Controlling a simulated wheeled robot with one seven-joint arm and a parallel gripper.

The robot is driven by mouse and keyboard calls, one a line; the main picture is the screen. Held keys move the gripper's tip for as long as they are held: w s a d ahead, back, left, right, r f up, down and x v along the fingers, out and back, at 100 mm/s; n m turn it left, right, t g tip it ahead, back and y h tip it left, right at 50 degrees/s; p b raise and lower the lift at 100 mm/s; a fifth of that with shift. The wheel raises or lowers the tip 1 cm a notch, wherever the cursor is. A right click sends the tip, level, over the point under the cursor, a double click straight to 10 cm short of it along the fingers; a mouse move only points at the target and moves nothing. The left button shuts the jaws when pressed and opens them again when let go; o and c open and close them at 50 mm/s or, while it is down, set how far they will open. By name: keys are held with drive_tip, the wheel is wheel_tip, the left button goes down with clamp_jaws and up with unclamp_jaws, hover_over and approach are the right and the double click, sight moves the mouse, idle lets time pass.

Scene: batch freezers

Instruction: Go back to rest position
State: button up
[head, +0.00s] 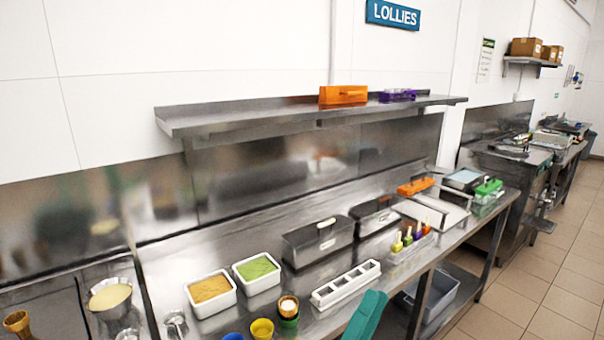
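My gripper is not in view in the head view. The task names no object. A long stainless steel counter (335,318) runs from the lower left toward the right. On it stand two white tubs, one with orange-brown contents (210,289) and one with green contents (257,268). A white slotted holder (346,286) lies in front of two lidded metal boxes, one at left (318,243) and one at right (374,216). A rack (410,247) holds several colored lollies.
A steel wall shelf (230,120) carries an orange box (343,95) and a purple one (397,95). A teal item (367,318) shows at the counter's front edge. Cups and a metal bowl (112,300) stand at lower left. A grey bin (440,295) sits below. The tiled floor (540,270) at right is clear.

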drive_tip(key=s+a+f+n+t+y, duration=0.25)
drive_tip(key=s+f+n+y, duration=0.45)
drive_tip(key=f+n+y, duration=0.4)
drive_tip(key=s+a+f+n+t+y, duration=0.1)
drive_tip(key=s+a+f+n+y, duration=0.3)
drive_tip(key=s+f+n+y, duration=0.55)
drive_tip(key=s+a+f+n+g, duration=0.3)
drive_tip(key=s+f, duration=0.3)
drive_tip(key=s, duration=0.2)
drive_tip(key=s+a+f+n+g, duration=0.3)
drive_tip(key=s+f, duration=0.3)
drive_tip(key=s, duration=0.3)
drive_tip(key=shift+f+n+g, duration=0.2)
drive_tip(key=shift+n+g, duration=0.35)
drive_tip(key=shift+g, duration=0.1)
